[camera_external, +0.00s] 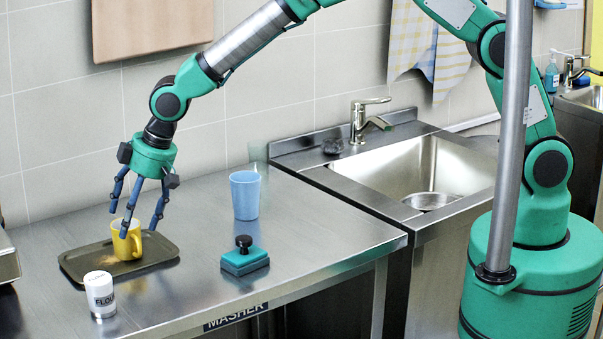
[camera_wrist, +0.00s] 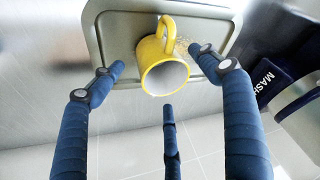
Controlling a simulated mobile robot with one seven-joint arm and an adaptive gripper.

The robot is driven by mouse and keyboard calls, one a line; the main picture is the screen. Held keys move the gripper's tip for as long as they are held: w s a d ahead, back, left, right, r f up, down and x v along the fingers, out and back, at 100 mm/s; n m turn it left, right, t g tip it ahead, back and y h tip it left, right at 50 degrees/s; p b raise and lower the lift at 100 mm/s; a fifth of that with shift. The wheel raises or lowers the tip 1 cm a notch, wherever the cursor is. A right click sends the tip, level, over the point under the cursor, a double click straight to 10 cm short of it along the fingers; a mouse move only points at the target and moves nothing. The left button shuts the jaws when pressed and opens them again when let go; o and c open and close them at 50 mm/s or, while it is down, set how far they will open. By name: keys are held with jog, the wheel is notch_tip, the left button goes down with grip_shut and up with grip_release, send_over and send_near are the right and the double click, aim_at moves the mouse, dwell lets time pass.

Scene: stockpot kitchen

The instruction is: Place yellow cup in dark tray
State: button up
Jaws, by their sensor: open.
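The yellow cup (camera_external: 127,245) stands upright on the dark tray (camera_external: 76,268), on the left part of the counter. In the wrist view the yellow cup (camera_wrist: 153,60) shows its open mouth and its handle, with the tray (camera_wrist: 108,35) behind it. My gripper (camera_external: 136,216) has three blue fingers pointing down around the cup's upper part. In the wrist view my gripper (camera_wrist: 160,75) has its fingers spread, with gaps between them and the cup. It is open and does not grip the cup.
A white flour shaker (camera_external: 100,294) stands just in front of the tray. A blue cup (camera_external: 245,195) and a teal block with a black knob (camera_external: 244,257) stand to the right. The sink (camera_external: 428,175) lies farther right. A tiled wall (camera_external: 60,130) rises close behind the tray.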

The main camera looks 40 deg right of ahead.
jog(key=p+v, duration=0.1)
jog(key=v, duration=0.8)
jog(key=shift+r+p, duration=0.25)
jog(key=shift+p, duration=0.1)
jog(key=shift+d, duration=0.15)
dwell(0.4)
jog(key=w+d+r+m, duration=0.1)
jog(key=w+d+r, duration=0.2)
jog(key=d+r, duration=0.5)
jog(key=w+d+r+m, duration=0.15)
jog(key=d+r, duration=0.25)
jog(key=d, duration=0.8)
jog(key=s+d+r+m+t+h, duration=0.1)
jog(key=d+r, duration=0.3)
jog(key=d, duration=0.6)
jog(key=s+d+r+m+t, duration=0.1)
jog(key=d+r, duration=0.3)
jog(key=d, duration=0.5)
jog(key=s+d+r+m+h, duration=0.1)
jog(key=s+d, duration=0.4)
jog(key=d, duration=0.4)
jog(key=s+d+r+m, duration=0.2)
jog(key=s+d, duration=0.3)
jog(key=d, duration=0.5)
jog(key=s+d+f+m+h, duration=0.1)
jog(key=s+d+f+m, duration=0.1)
jog(key=s+d, duration=0.8)
jog(key=s, duration=0.3)
jog(key=shift+f+t, duration=0.35)
jog(key=shift+t, duration=0.05)
